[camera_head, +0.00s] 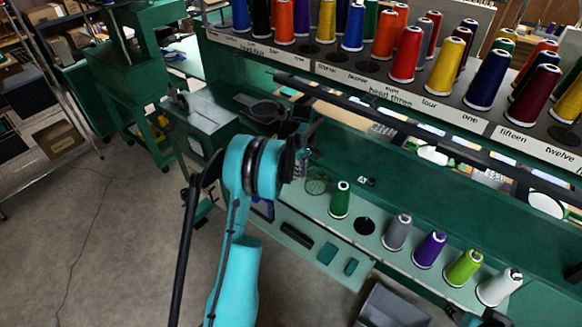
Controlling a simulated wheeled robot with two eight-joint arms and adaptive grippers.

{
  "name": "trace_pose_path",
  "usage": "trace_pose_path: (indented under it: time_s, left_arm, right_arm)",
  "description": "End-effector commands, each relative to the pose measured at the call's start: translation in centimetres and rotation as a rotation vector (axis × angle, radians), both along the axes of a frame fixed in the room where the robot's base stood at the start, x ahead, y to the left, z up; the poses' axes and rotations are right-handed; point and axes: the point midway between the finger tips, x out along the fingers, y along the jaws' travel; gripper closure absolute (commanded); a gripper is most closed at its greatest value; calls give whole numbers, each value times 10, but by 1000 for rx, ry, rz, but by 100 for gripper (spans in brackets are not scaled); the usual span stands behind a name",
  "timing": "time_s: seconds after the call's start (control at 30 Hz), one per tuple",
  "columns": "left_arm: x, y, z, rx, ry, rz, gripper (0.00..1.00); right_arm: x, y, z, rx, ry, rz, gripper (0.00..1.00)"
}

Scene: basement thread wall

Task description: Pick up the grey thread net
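My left gripper (308,148) is dark and reaches over the green bench at the end of my teal arm. Its fingers are seen partly edge-on against dark machine parts, so I cannot tell whether it is open or shut. A small grey mesh-like piece (300,173) shows just below it; I cannot tell whether they touch. A round green net-like piece (317,182) lies just to its right on the shelf. I cannot tell for sure which one is the thread net. A grey thread cone (397,232) stands upright farther right. My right gripper is not identifiable in view.
Green, purple (430,249), lime (464,267) and white (499,287) cones stand along the pale green shelf (372,250). A rack (440,97) of many coloured cones rises behind. A grey bin (393,308) is below. Open floor (100,235) lies at left.

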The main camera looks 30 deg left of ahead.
Motion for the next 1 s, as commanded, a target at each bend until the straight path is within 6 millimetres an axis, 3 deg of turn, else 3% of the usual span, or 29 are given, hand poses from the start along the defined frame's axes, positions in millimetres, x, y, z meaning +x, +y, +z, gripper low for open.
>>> trace_pose_path:
  time_s: [0.37,0.73,1.0]
  left_arm:
    - [0,0,7,0,0,0,99]
    - [0,0,79,0,0,0,99]
    - [0,0,100,0,0,0,99]
  right_arm:
    - [0,0,2,0,0,0,60]
    - [0,0,16,0,0,0,60]
    - [0,0,19,0,0,0,60]
